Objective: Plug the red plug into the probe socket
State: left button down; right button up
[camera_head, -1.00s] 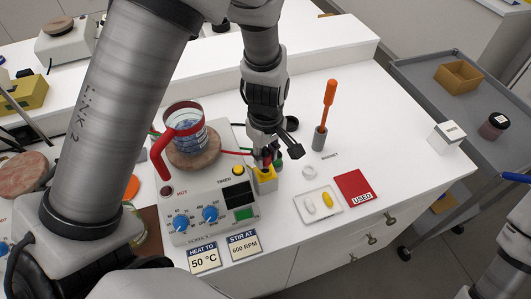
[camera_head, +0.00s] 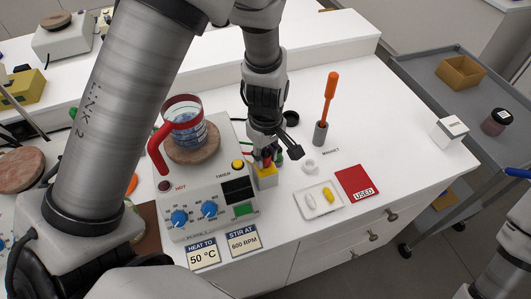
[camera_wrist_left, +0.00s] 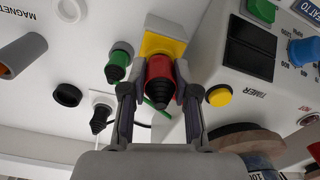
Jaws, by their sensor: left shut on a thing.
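The red plug (camera_wrist_left: 159,72) is between the two fingers of my left gripper (camera_wrist_left: 160,92), which is shut on it. Its dark tapered back end faces the wrist camera. The plug overlaps the yellow socket block (camera_wrist_left: 165,38) in the wrist view. In the head view my left gripper (camera_head: 267,154) is right above the yellow block (camera_head: 266,178), beside the hotplate, and a bit of red shows between them. The plug's tip and the socket hole are hidden, so I cannot tell how deep it sits. My right gripper is out of view.
A green plug (camera_wrist_left: 119,62) and a black-tipped white plug (camera_wrist_left: 101,113) stand close beside my left gripper. The hotplate (camera_head: 200,185) carries a red-handled beaker (camera_head: 184,125). A white dish (camera_head: 318,205), a red card (camera_head: 356,183) and an orange-handled rod (camera_head: 330,90) are to the right.

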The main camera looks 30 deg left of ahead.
aim_at(266, 151)
pick_arm(q)
jog(key=c, duration=0.8)
grip_release()
jog(key=shift+r, duration=0.1)
notch_tip(266, 151, up, 12)
jog(key=shift+w+f, duration=0.1)
